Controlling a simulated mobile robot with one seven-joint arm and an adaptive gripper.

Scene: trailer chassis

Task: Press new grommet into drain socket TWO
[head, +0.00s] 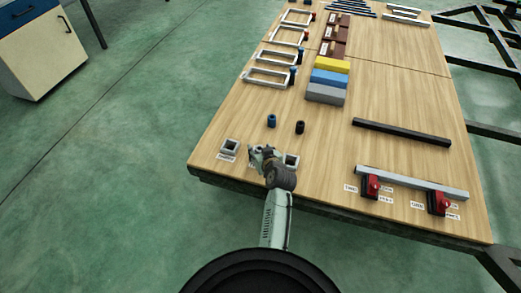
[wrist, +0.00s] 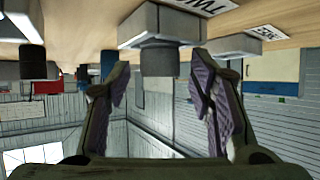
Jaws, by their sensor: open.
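The wrist view is upside down, with the table at the top. Socket TWO (wrist: 150,22) is a grey block with its label (wrist: 205,8) beside it. A dark grey cylindrical grommet (wrist: 158,57) stands in or on its mouth; I cannot tell how deep it sits. My gripper (wrist: 162,75) is open, with one finger on each side of the grommet in the picture and gaps to both. In the head view my gripper (head: 262,157) is low over the table's near edge and hides socket TWO.
Another socket (head: 230,146) lies left of my gripper and one (head: 291,160) right. A blue cylinder (head: 271,120) and a black one (head: 300,127) stand beyond. Coloured blocks (head: 328,78) stand farther back. A grey bar (head: 410,182) with red clamps (head: 371,186) is at right.

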